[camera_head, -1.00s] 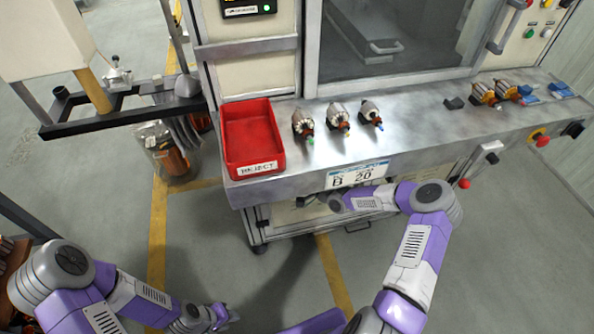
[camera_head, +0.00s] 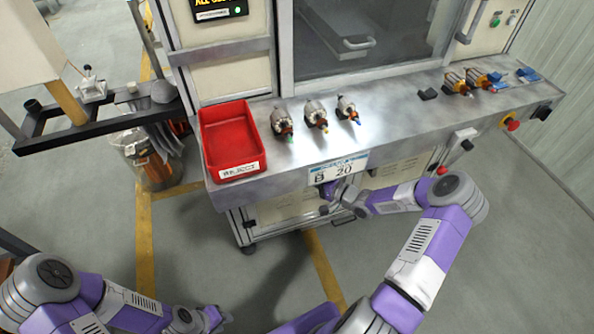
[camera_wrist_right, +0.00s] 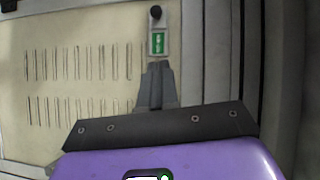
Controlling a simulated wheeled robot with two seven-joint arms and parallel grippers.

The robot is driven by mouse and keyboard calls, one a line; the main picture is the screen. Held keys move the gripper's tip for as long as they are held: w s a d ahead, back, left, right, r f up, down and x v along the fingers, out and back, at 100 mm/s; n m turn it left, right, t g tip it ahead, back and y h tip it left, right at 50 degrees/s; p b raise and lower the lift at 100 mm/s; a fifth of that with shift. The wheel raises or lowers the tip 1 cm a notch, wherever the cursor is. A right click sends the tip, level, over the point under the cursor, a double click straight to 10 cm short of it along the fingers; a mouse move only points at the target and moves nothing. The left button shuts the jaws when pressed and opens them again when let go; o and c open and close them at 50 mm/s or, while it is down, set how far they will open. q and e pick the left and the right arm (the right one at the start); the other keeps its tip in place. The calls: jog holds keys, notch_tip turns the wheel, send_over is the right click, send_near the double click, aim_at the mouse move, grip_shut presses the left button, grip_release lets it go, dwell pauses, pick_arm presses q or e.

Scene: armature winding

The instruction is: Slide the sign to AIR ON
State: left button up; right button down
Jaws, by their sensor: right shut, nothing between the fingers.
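The sign slide (camera_wrist_right: 157,43) shows in the right wrist view as a small upright plate with a green face. Its lettering is too small to read. A round black knob (camera_wrist_right: 155,12) sits just above it. My right gripper (camera_wrist_right: 157,66) is shut and empty, its fingertips just below the green face; I cannot tell whether they touch it. In the head view my right gripper (camera_head: 326,196) is below the front edge of the bench, and the sign is not seen there. My left gripper (camera_head: 214,317) hangs low at the bottom left, away from the bench; its jaws are unclear.
A vented cream panel (camera_wrist_right: 85,70) lies behind the gripper. Above it, the steel bench (camera_head: 395,120) carries a red reject bin (camera_head: 231,139) and several armatures. A switch box with a red button (camera_head: 442,170) and another red button (camera_head: 512,124) stick out to the right.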

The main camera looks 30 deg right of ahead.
jog(key=shift+s+d, duration=0.1)
jog(key=shift+s, duration=0.15)
dwell(0.3)
jog(key=s+a+f+n+g+p, duration=0.1)
jog(key=s+a+f+g, duration=0.2)
jog(key=a, duration=0.5)
jog(key=s+a+f+n+g, duration=0.1)
jog(key=a+f+n+g, duration=0.15)
jog(key=a+f, duration=0.4)
jog(key=s+a+f+n+g+h+p, duration=0.1)
jog(key=s+a+g, duration=0.3)
jog(key=s, duration=0.6)
jog(key=s+a+f+n+g+h, duration=0.2)
jog(key=s+a+n+g, duration=0.2)
jog(key=s, duration=0.6)
jog(key=shift+s+f+g+h+p, duration=0.15)
jog(key=shift+g+h+p, duration=0.2)
jog(key=shift+g+h, duration=0.1)
